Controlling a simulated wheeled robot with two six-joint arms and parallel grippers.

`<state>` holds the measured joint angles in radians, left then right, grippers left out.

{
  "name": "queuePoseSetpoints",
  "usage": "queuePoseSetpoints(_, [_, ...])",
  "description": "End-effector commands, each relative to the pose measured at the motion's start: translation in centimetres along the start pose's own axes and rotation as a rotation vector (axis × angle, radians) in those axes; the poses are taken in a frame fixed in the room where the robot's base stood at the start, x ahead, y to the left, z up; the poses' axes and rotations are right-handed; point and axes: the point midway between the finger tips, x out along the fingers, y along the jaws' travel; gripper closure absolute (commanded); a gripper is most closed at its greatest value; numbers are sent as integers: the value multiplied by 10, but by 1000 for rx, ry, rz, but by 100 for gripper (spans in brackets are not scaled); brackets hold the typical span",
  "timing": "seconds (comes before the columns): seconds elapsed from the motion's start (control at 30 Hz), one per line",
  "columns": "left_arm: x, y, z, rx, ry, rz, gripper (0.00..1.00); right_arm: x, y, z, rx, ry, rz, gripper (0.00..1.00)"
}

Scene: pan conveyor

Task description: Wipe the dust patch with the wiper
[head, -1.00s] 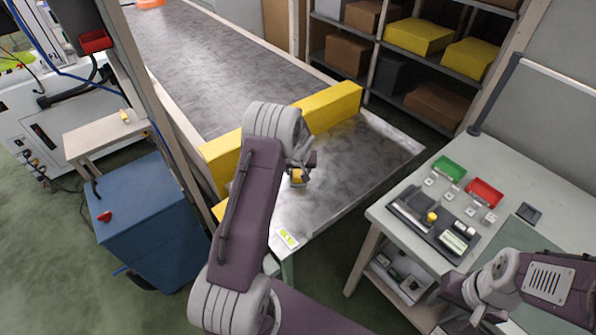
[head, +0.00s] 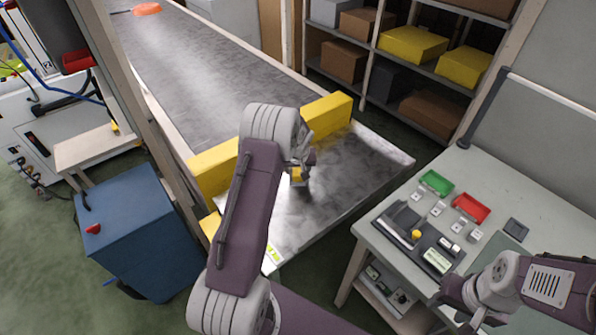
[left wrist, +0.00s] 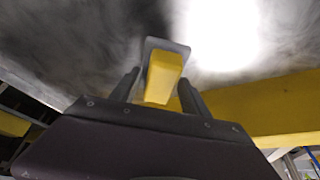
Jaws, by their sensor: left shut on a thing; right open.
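The wiper (left wrist: 164,76) has a yellow handle and a grey plate. My left gripper (left wrist: 157,92) is shut on its handle, seen close up in the left wrist view. In the head view the wiper (head: 297,174) is over the near end of the metal conveyor (head: 340,190), in front of the yellow barrier. I cannot tell whether its plate touches the surface. Dark, smoky dust smudges (head: 355,150) show on the metal. My right gripper (head: 470,322) is low at the right by the workbench, open; its fingertips are hard to see.
A yellow barrier (head: 325,118) crosses the conveyor behind my left gripper. A workbench (head: 385,205) with green and red trays stands to the right. A blue cabinet (head: 135,235) is at the left. Shelves with boxes (head: 415,42) stand at the back.

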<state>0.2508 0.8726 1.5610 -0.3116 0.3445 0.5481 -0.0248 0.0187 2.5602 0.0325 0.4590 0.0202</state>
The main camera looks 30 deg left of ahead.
Motion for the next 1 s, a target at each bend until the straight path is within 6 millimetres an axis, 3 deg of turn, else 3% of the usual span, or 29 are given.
queuePoseSetpoints(0.4, [-36, 1, -16, 3, 1, 2, 84, -31, -1, -3, 0, 0, 0, 54])
queuePoseSetpoints(1.0, [-37, 1, -16, 4, 1, 2, 84, -31, -1, -3, 0, 0, 0, 54])
